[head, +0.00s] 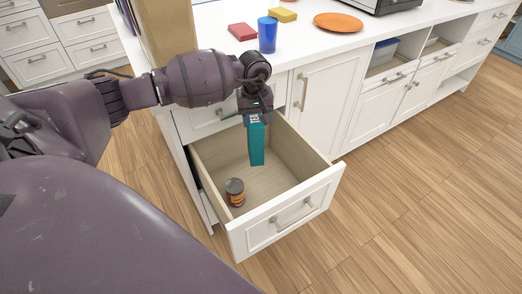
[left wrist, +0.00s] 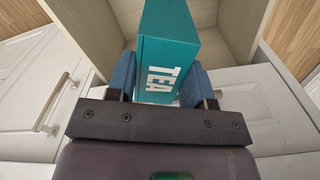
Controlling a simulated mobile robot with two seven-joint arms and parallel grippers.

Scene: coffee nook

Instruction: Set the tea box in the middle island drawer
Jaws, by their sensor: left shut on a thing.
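A teal tea box (head: 256,146) hangs upright from my left gripper (head: 255,112) over the open island drawer (head: 284,212). My left gripper is shut on the upper end of the box. In the left wrist view the tea box (left wrist: 164,55), marked TEA, sits between the two blue finger pads of the left gripper (left wrist: 160,85). The drawer is pulled out, and its pale wooden inside shows below the box. I cannot tell exactly how far the box is above the drawer floor. My right gripper is not in view.
A can (head: 235,192) stands in the drawer's front left corner. The drawer floor behind and right of it is clear. On the white counter are a blue cup (head: 267,35), a red block (head: 242,31), a yellow block (head: 283,15) and an orange plate (head: 339,22).

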